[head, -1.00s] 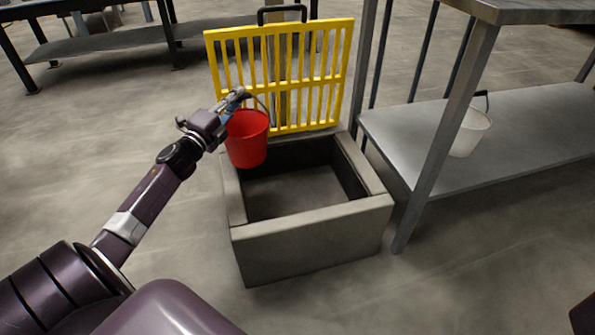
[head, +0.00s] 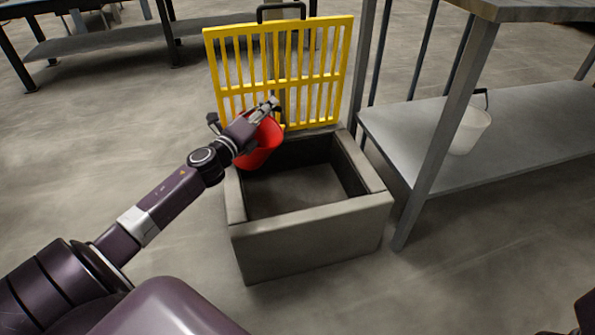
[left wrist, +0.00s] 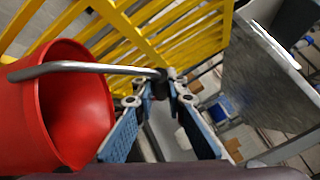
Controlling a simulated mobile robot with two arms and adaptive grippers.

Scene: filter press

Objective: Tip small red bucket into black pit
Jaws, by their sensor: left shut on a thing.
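The small red bucket (head: 262,146) hangs tilted from my left gripper (head: 268,108), over the back left part of the pit. The left gripper is shut on the bucket's grey handle, which also shows in the left wrist view (left wrist: 90,66). There the bucket (left wrist: 80,105) lies left of the fingers, its mouth turned toward the right. The pit (head: 310,235) is a square grey box with a dark open inside. Its yellow grate (head: 285,72) stands upright at the back edge. The bucket's contents cannot be made out. My right gripper is not in view.
A metal shelf table (head: 480,140) stands close to the right of the pit, with a white bucket (head: 470,130) on its lower shelf. A dark bench (head: 110,45) stands at the back left. The floor in front is clear.

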